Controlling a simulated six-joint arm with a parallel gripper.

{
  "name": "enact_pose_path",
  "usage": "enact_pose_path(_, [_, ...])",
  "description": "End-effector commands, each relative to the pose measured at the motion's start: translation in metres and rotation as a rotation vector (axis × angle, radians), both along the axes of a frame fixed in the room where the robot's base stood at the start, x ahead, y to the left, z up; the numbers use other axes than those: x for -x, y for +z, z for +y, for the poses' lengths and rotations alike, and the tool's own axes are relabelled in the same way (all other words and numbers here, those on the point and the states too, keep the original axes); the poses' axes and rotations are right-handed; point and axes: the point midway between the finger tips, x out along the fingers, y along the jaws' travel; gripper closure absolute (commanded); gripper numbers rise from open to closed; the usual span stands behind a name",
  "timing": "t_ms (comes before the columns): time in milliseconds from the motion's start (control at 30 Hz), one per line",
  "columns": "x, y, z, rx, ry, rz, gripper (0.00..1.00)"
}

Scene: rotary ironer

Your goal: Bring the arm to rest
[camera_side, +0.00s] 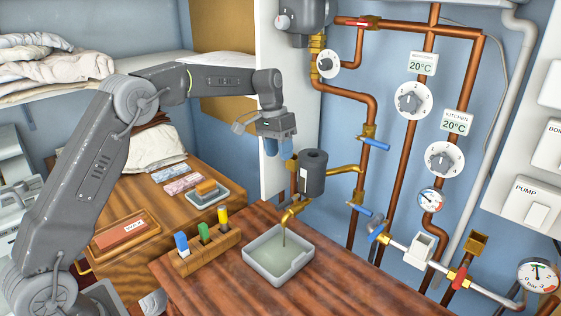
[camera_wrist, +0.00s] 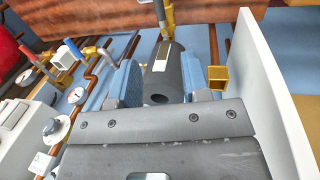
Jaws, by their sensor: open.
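My gripper (camera_side: 280,155) hangs from my arm near the middle of the side view, with its fingers pointing down. Its two blue-padded fingers also show in the wrist view (camera_wrist: 158,68), spread apart with a gap between them. A dark grey cylinder (camera_side: 313,172) with a white label is on the pipework, just right of and below my gripper in the side view. In the wrist view the cylinder (camera_wrist: 167,72) appears beyond and between the fingers. I see nothing held; whether a finger touches the cylinder I cannot tell.
A grey tray (camera_side: 262,280) with liquid sits under a brass spout (camera_side: 292,212). A wooden block (camera_side: 196,262) holds coloured pieces beside it. Copper pipes (camera_side: 405,160) with dials and valves cover the wall at right. A white upright panel (camera_side: 272,60) stands behind my gripper.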

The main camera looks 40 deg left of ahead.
Motion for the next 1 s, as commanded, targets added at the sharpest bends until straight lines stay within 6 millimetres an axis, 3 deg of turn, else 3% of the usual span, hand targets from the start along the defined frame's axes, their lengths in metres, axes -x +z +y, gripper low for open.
enact_pose_path(333, [0.001, 0.003, 0.000, -0.001, 0.000, -0.002, 0.57])
enact_pose_path(467, [0.013, 0.019, -0.006, -0.015, 0.003, -0.024, 0.57])
enact_pose_path(567, [0.035, 0.042, -0.015, -0.037, 0.010, -0.060, 0.57])
enact_pose_path(700, [0.082, 0.074, -0.030, -0.075, 0.022, -0.126, 0.57])
enact_pose_path(833, [0.131, 0.094, -0.043, -0.106, 0.033, -0.191, 0.57])
enact_pose_path(1000, [0.198, 0.102, -0.056, -0.141, 0.044, -0.279, 0.57])
